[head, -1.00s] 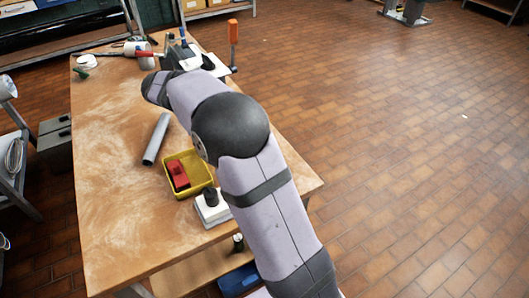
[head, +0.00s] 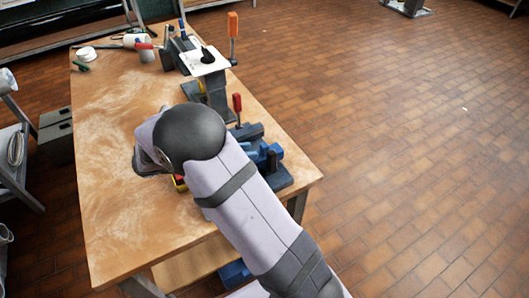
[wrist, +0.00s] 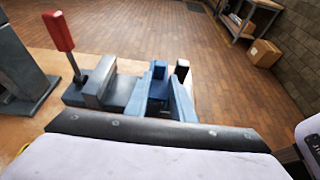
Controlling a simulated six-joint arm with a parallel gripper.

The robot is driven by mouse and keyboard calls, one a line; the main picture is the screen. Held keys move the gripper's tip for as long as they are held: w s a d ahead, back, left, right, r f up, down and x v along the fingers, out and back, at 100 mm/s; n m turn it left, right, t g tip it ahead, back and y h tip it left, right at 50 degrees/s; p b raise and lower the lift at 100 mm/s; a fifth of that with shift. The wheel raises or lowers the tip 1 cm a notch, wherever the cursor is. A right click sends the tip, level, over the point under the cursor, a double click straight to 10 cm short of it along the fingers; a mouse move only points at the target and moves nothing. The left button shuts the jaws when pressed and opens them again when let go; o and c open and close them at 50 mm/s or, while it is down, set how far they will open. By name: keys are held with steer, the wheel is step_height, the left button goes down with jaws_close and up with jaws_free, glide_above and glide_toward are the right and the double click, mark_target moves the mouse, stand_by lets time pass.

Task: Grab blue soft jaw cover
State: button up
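A slate-blue vise stands at the table's right edge, its body (head: 250,131) partly behind my arm in the head view. Bright blue parts (head: 268,155) show on it. In the wrist view the vise (wrist: 119,92) lies ahead, with a bright blue block (wrist: 158,82) between upright plates. This block may be the blue soft jaw cover; I cannot tell for sure. My gripper's fingers show in neither view. In the head view my arm's end is left of the vise, above the table, and hides them. Only lavender and black parts of mine fill the bottom of the wrist view.
A red-handled lever (head: 237,103) rises by the vise. Behind stand a dark stand with a white plate (head: 204,61) and an orange-handled tool (head: 233,25).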

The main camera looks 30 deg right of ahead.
mark_target(261, 149)
steer(key=p+x, duration=0.1)
steer(key=x, duration=0.2)
steer(key=shift+d+p, duration=0.35)
steer(key=shift+d, duration=0.1)
steer(key=shift+w+d+f, duration=0.1)
steer(key=shift+d+f, duration=0.2)
steer(key=shift+d, duration=0.25)
jaws_close()
